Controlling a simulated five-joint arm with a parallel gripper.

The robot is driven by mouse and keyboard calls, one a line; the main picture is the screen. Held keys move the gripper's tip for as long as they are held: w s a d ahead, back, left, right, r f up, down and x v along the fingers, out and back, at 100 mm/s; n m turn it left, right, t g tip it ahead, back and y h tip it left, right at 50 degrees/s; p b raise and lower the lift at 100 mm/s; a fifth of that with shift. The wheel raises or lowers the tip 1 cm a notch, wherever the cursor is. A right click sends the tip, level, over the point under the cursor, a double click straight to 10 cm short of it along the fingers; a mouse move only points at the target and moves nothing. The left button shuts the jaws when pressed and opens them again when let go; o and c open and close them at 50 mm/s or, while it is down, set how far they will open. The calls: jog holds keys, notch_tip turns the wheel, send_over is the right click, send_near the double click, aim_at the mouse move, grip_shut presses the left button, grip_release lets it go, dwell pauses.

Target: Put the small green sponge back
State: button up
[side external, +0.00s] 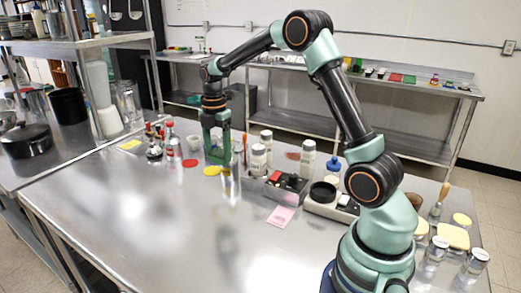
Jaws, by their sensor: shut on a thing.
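My gripper (216,150) points down over the far middle of the steel table. It is shut on a small green piece, which I take to be the small green sponge (218,157). The sponge is hard to tell from my green fingers, and its edges are partly hidden. A yellow round piece (212,171) and a red disc (190,163) lie on the table just below and left of my gripper.
Condiment bottles (172,146) stand left of my gripper. White-capped jars (258,160) and a grey bin (272,188) with dark and red items stand to its right. A pink square (280,216) lies nearer. The front-left of the steel table (130,225) is clear.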

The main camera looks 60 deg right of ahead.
jog(key=w+r, duration=0.3)
jog(key=r, duration=0.3)
notch_tip(320, 180, down, 19)
jog(key=shift+f, duration=0.2)
jog(key=shift+f, duration=0.1)
jog(key=o, duration=1.2)
